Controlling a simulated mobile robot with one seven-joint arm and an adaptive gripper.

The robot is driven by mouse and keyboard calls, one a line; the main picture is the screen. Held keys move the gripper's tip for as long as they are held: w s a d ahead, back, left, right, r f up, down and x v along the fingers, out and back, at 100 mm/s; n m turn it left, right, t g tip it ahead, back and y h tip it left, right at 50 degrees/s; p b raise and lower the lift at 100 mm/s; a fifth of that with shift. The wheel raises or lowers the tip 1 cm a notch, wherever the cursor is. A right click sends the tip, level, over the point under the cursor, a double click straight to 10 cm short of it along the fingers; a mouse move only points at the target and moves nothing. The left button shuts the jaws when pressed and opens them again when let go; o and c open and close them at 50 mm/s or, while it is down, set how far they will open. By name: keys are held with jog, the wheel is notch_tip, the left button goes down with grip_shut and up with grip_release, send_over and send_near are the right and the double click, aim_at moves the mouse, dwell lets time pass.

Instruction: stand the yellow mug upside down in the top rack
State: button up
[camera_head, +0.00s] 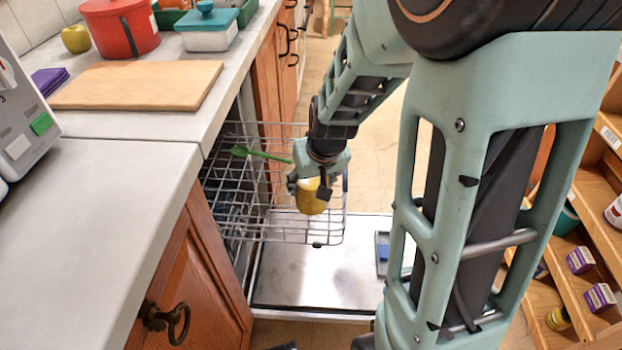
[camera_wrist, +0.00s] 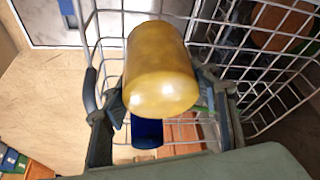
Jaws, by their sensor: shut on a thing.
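The yellow mug (camera_head: 311,199) is held in my gripper (camera_head: 309,187) at the right part of the pulled-out wire top rack (camera_head: 285,241). In the wrist view the mug (camera_wrist: 160,68) lies between the two fingers of my gripper (camera_wrist: 166,105), one on each side. A smooth, closed-looking rounded end of the mug faces the wrist camera; its mouth and handle do not show. Rack wires (camera_wrist: 205,22) surround it in that view. I cannot tell whether the mug touches the rack floor.
A green utensil (camera_head: 262,155) lies in the rack's back left. The open dishwasher door (camera_head: 315,278) is below, with a grey-blue item (camera_head: 382,250) at its right. A blue object (camera_wrist: 147,132) shows beyond the mug. The counter (camera_head: 90,205) borders the left; wooden shelves (camera_head: 590,185) stand right.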

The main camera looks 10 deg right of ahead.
jog(key=shift+f, duration=0.5)
jog(key=shift+f+b, duration=0.7)
jog(key=shift+b, duration=0.1)
jog(key=o, duration=1.7)
jog(key=shift+r, duration=0.1)
jog(key=shift+c, duration=0.2)
